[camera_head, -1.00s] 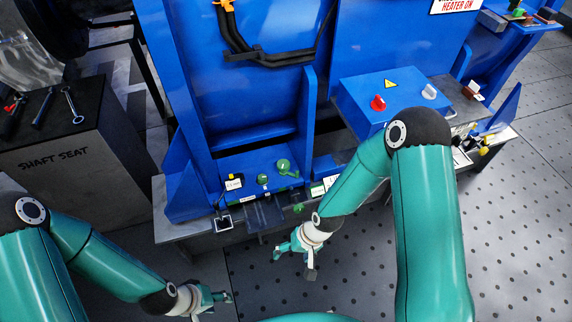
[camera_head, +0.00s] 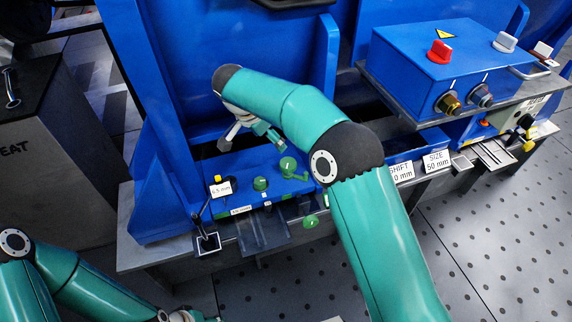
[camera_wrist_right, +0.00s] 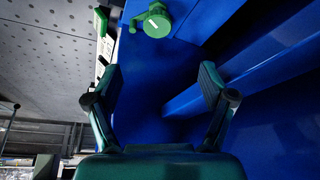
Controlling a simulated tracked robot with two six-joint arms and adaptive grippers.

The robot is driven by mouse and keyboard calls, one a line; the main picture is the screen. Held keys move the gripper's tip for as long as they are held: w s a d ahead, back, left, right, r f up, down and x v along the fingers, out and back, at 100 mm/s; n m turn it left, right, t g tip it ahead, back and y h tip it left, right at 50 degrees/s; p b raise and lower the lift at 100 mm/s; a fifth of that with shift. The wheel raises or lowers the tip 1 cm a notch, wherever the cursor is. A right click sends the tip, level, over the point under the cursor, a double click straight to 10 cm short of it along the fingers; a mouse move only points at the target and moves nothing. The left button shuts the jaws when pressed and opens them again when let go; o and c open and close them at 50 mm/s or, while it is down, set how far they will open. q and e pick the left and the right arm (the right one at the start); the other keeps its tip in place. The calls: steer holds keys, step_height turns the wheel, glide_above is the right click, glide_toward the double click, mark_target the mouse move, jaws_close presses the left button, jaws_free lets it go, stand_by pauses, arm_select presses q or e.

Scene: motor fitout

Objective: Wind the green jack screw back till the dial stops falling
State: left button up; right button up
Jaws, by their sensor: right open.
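A green cranked knob (camera_head: 290,168) stands on the blue ledge in the head view. A short green knob (camera_head: 260,184) is left of it, and another green part (camera_head: 310,221) is below the ledge edge. I cannot tell which is the jack screw, and I see no readable dial. The cranked knob also shows in the right wrist view (camera_wrist_right: 157,24), beyond the fingertips. My right gripper (camera_wrist_right: 160,78) is open and empty above the ledge, apart from the knob. My left gripper (camera_head: 186,316) is at the bottom edge, partly cut off, its fingers unclear.
A blue control box (camera_head: 440,60) with red and white knobs stands at the right. A blue upright plate (camera_head: 328,70) rises behind my right arm. A small black lever (camera_head: 206,236) stands at the ledge's left. A white "5.5 mm" label (camera_head: 221,189) is near it. The perforated floor in front is clear.

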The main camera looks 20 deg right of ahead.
mark_target(287, 163)
steer(key=b+x, duration=0.4)
steer(key=x, duration=1.1)
steer(key=shift+d+f, duration=0.3)
steer(key=shift+f, duration=0.05)
steer(key=c, duration=1.2)
